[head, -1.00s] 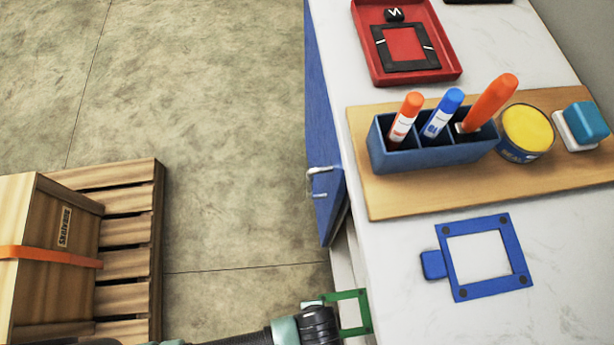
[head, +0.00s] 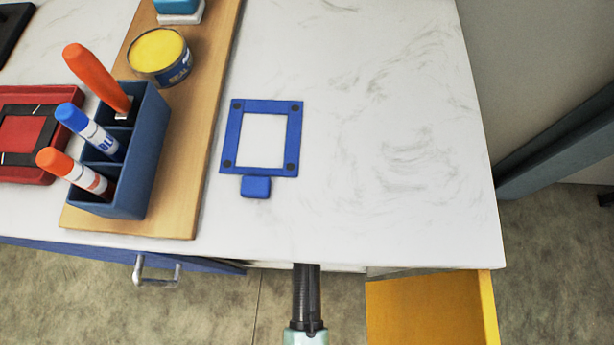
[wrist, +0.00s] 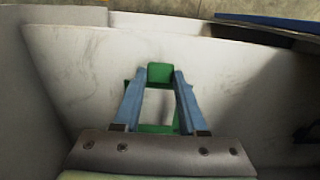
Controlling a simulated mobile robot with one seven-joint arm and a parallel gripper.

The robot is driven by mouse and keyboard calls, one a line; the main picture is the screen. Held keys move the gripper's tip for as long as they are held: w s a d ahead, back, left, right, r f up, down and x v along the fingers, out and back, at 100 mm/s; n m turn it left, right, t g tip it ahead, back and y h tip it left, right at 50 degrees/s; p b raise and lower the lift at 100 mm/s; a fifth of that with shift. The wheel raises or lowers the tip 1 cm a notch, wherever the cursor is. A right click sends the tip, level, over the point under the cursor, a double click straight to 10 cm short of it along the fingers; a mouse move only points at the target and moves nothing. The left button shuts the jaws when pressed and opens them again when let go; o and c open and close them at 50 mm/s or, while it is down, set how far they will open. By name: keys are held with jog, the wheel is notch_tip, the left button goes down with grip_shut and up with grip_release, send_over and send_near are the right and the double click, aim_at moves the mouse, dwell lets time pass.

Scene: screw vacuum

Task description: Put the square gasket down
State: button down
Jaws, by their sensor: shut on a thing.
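My gripper (wrist: 160,82) shows in the wrist view, with its two blue-grey fingers shut on the tab of a green square gasket (wrist: 159,72). The gasket's open frame shows between and below the fingers, partly covered by them. A pale surface lies behind it; I cannot tell how far off. In the head view only a dark part of my arm shows at the bottom, below the counter's front edge; the gripper and green gasket are out of sight there. A blue square frame with a tab (head: 256,187) and dark corner dots lies flat on the white counter (head: 380,130).
Left of the blue frame, a wooden board (head: 205,150) bears a blue marker holder (head: 150,150) and a yellow-topped can (head: 160,57). A red tray (head: 50,92) stands further left. The counter's right side is clear. A yellow panel (head: 430,310) stands below its front edge.

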notch_tip(320, 180, down, 4)
jog(key=shift+r+b, duration=0.2)
jog(key=shift+b, duration=0.5)
jog(key=shift+w+f, duration=0.15)
jog(key=shift+w, duration=0.05)
jog(key=shift+f, duration=0.1)
jog(key=shift+c, duration=2.3)
grip_release()
